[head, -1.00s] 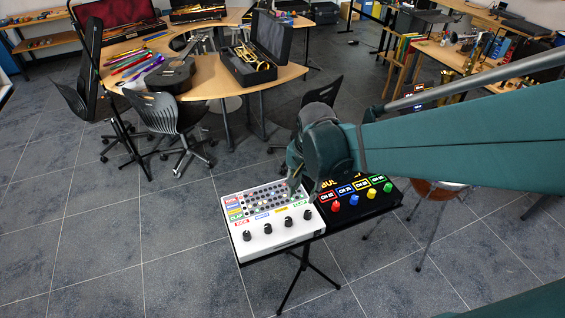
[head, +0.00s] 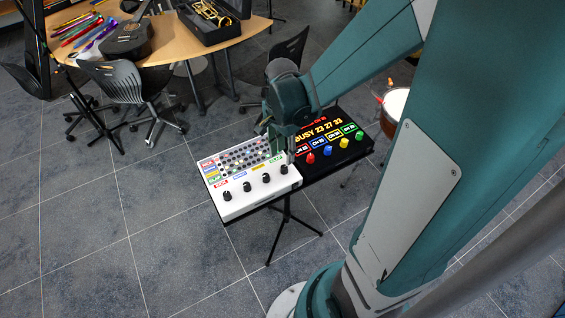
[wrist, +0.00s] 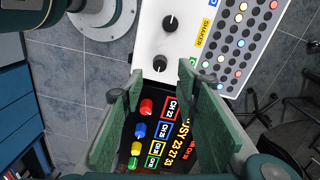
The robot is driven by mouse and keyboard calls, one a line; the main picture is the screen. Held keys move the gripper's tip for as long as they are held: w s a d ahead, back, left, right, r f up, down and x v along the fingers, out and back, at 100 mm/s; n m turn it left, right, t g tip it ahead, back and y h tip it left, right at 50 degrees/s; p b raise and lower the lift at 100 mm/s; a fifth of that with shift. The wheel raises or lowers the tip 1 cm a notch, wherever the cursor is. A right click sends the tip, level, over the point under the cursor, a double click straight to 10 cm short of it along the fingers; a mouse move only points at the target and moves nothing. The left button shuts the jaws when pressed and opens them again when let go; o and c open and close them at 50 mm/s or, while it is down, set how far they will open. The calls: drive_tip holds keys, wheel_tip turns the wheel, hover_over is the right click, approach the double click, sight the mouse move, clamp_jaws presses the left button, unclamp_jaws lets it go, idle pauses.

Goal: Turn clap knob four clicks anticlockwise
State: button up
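The clap knob (head: 284,169) is the rightmost black knob on the white drum box (head: 236,207), below a green label. In the wrist view the clap knob (wrist: 159,63) shows beyond the fingertips, between them in the picture, with a small white pointer mark. My gripper (head: 290,154) is above the right edge of the white box, close behind the knob. In the wrist view my gripper (wrist: 160,85) has its two green fingers wide apart with nothing between them. I cannot tell the exact height of the fingertips above the knob.
The shaker knob (wrist: 170,23) is beside the clap knob. A black box (head: 340,162) with red, blue, yellow and green knobs adjoins on the right; its display reads BUSY 23 27 33. Both sit on a stand (head: 287,215). A chair (head: 275,68) stands behind.

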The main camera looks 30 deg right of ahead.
sight(284, 167)
drive_tip(key=shift+f, duration=0.15)
drive_tip(key=shift+s+f+b, duration=0.1)
drive_tip(key=shift+f+b, duration=0.5)
drive_tip(key=shift+f, duration=3.1)
drive_tip(key=c, duration=0.9)
